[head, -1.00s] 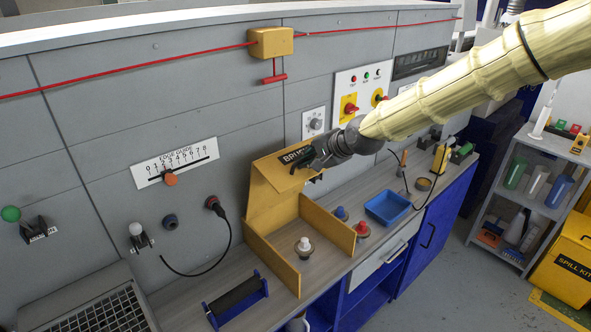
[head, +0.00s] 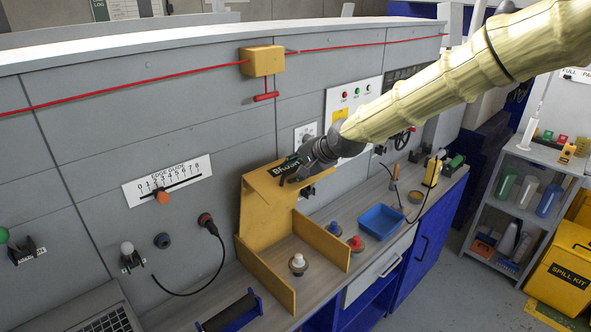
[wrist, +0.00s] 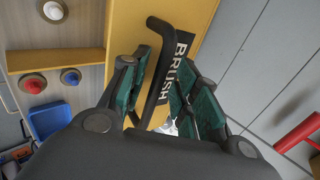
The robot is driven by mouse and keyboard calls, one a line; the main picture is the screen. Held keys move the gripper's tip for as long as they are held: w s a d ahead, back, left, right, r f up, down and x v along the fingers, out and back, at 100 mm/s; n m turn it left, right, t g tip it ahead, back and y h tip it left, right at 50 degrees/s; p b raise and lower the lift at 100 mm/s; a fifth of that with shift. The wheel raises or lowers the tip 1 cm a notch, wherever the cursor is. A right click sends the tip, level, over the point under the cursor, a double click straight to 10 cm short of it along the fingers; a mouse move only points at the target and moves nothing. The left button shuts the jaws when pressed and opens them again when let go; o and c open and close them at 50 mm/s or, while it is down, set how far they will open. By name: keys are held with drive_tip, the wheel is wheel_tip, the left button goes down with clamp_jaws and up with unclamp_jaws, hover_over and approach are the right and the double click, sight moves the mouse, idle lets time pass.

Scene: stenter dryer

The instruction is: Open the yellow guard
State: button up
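The yellow guard (head: 264,215) is a hinged flap with a black BRUSH label and a black bar handle. It stands raised at the back of a low yellow-walled enclosure on the bench. My gripper (head: 292,171) is at the flap's upper part, beside the label. In the wrist view the handle (wrist: 162,62) runs between the green-padded fingers of my gripper (wrist: 166,82), which look closed in on it. The yellow panel (wrist: 120,28) lies just behind. A white knob (head: 297,261) stands uncovered inside the enclosure. The fingertip contact is small and partly hidden in the head view.
A blue knob (head: 335,229), a red knob (head: 355,243) and a blue tray (head: 382,221) are right of the enclosure. A red pull cord handle (head: 266,97) hangs above. A cable plug (head: 206,221) sits in the wall to the left. A dark roller (head: 229,314) lies in front.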

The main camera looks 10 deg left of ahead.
drive_tip(key=shift+d, duration=0.1)
drive_tip(key=shift+s+d+r, duration=0.25)
drive_tip(key=shift+d+r, duration=0.1)
drive_tip(key=shift+r, duration=0.1)
drive_tip(key=v, duration=1)
drive_tip(key=shift+s+d+r, duration=0.2)
drive_tip(key=shift+s, duration=0.05)
